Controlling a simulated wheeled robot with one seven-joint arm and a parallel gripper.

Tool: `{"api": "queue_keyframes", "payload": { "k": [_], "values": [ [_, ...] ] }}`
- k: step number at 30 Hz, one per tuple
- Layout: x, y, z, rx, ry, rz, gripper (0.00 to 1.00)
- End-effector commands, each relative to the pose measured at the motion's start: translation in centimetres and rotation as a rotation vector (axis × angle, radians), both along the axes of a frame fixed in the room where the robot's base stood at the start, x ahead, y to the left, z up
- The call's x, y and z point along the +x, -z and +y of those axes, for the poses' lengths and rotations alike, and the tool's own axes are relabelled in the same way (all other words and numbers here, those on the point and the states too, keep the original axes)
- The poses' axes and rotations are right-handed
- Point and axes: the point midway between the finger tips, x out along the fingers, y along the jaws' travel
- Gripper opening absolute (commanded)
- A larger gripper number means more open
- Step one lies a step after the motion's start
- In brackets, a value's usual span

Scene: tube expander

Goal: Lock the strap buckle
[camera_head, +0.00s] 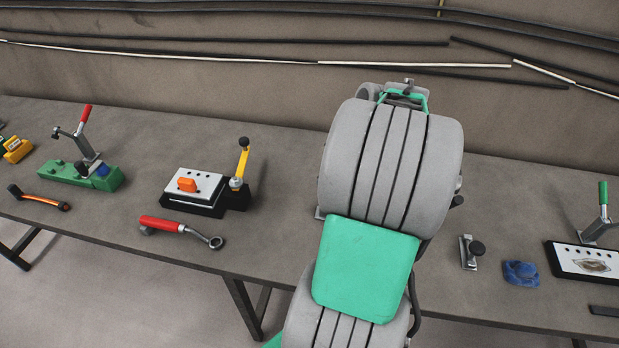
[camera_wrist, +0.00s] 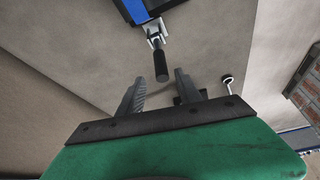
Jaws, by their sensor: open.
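My gripper (camera_wrist: 159,88) is open in the wrist view, with its two dark fingers apart and nothing held. Just beyond the fingertips is a black handle (camera_wrist: 161,66) on a metal bracket (camera_wrist: 154,34). The bracket meets a blue and dark body (camera_wrist: 140,8) at the top edge. The handle's end points toward the gap between the fingers; I cannot tell its distance. I cannot tell whether this is the strap buckle, and no strap is clear. In the head view my own arm hides the middle of the bench and my gripper.
A grey bench (camera_head: 110,225) runs across the head view. At left are a green toggle clamp (camera_head: 95,175), a yellow-levered fixture (camera_head: 205,192) and a red-handled wrench (camera_head: 180,231). At right are a black-knobbed metal piece (camera_head: 470,252), a blue block (camera_head: 521,273) and a green-handled fixture (camera_head: 585,260).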

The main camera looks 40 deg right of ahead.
Motion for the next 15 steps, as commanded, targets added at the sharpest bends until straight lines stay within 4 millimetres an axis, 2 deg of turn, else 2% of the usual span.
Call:
{"api": "queue_keyframes", "payload": {
  "k": [9,15],
  "values": [
    [2.2,5.2,1.3,0.003,-0.008,0.003,0.41],
    [2.7,6.7,1.4,0.001,-0.004,0.003,0.41]
  ]
}}
